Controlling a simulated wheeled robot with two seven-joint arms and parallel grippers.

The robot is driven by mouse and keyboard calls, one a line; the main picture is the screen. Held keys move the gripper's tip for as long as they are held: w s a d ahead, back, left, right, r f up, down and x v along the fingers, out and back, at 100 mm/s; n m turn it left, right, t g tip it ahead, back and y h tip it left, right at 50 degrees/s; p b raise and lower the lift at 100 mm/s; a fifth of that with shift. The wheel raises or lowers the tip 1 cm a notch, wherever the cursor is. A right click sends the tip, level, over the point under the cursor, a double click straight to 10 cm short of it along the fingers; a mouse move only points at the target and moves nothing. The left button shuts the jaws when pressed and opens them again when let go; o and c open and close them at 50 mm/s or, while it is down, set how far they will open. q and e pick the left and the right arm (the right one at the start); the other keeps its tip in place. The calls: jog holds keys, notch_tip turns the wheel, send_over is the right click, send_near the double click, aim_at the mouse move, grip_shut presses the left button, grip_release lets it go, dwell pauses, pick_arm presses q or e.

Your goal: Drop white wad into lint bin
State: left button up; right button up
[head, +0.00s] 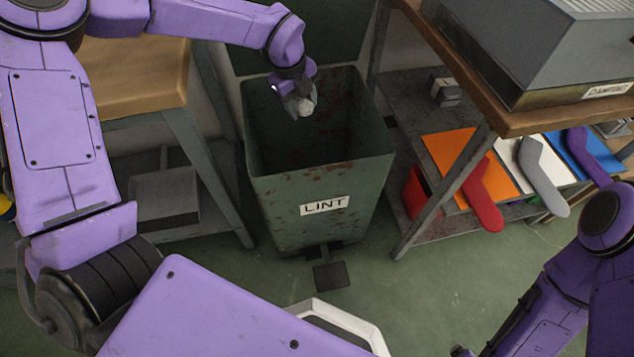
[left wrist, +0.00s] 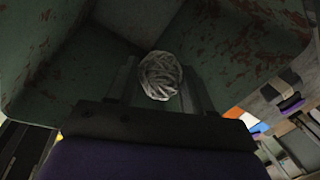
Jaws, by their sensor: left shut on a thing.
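The lint bin (head: 275,208) is a green, rust-flecked open bin with a "LINT" label on its front and its lid raised behind. My left gripper (head: 303,104) is over the bin's open mouth, near its back. It is shut on the white wad (head: 304,104), a crumpled ball. In the left wrist view the wad (left wrist: 160,76) sits between the two fingers, with the bin's green inner walls (left wrist: 60,60) around it. My right arm shows at the lower right of the head view; its gripper is not clearly visible.
A wooden-topped bench (head: 130,75) stands left of the bin. On the right, a shelf unit has a brown top (head: 500,110) bearing a grey box (head: 530,50). Below it lie orange, white and blue boards with socks (head: 483,195). A pedal (head: 330,275) sticks out at the bin's foot.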

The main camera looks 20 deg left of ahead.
pick_arm(q)
jog(key=shift+f, duration=0.2)
jog(key=o, duration=1.1)
jog(key=r, duration=0.3)
jog(key=s+r+p, duration=0.1)
jog(key=r, duration=0.3)
jog(key=s+r+p, duration=0.1)
jog(key=r, duration=0.2)
jog(key=shift+a+r, duration=0.15)
jog(key=shift+a, duration=0.25)
jog(key=shift+w, duration=0.1)
